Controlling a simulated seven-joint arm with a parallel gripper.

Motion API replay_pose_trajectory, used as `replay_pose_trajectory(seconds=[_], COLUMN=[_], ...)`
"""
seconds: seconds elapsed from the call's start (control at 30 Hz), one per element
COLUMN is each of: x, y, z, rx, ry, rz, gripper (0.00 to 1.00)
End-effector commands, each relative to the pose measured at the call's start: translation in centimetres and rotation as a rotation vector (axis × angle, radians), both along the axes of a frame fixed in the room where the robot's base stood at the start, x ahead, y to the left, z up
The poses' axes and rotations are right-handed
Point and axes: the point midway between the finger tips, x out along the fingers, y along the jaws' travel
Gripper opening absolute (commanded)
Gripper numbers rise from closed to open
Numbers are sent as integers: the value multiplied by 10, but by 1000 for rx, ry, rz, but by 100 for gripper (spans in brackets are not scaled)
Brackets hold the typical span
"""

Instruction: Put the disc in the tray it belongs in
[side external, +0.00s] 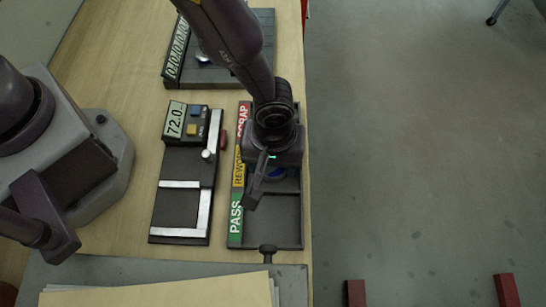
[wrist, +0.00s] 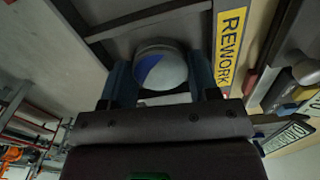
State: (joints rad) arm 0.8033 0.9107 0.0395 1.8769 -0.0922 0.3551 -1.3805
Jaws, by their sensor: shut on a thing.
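The disc (wrist: 160,68) is a round grey piece with a blue patch, seen in the wrist view. My gripper (wrist: 160,82) is shut on it, with one finger on each side. The tray's labels read PASS in green (side external: 236,218), REWORK in yellow (side external: 239,175) and SCRAP in red (side external: 243,122). In the wrist view the REWORK label (wrist: 231,47) is beside the disc. I cannot tell whether the disc touches the tray floor.
A measuring device (side external: 182,165) with a display reading 72.0 (side external: 175,120) stands left of the tray. A dark labelled holder (side external: 240,75) lies at the back. A black knob (side external: 268,252) is at the tray's front. The PASS compartment (side external: 273,213) looks empty.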

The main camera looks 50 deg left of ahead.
Motion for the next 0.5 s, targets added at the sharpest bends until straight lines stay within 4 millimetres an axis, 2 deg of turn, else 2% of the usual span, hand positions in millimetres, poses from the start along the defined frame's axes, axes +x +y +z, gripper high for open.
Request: replay_pose_trajectory(seconds=[0.1,0.13,0.17,0.5], x=[0,0,0,0], y=[0,0,0,0], z=[-3,-3,-3,2], rx=[-1,-1,-1,-1], ry=[-1,-1,-1,-1], rz=[0,0,0,0], gripper=[21,62,66,66])
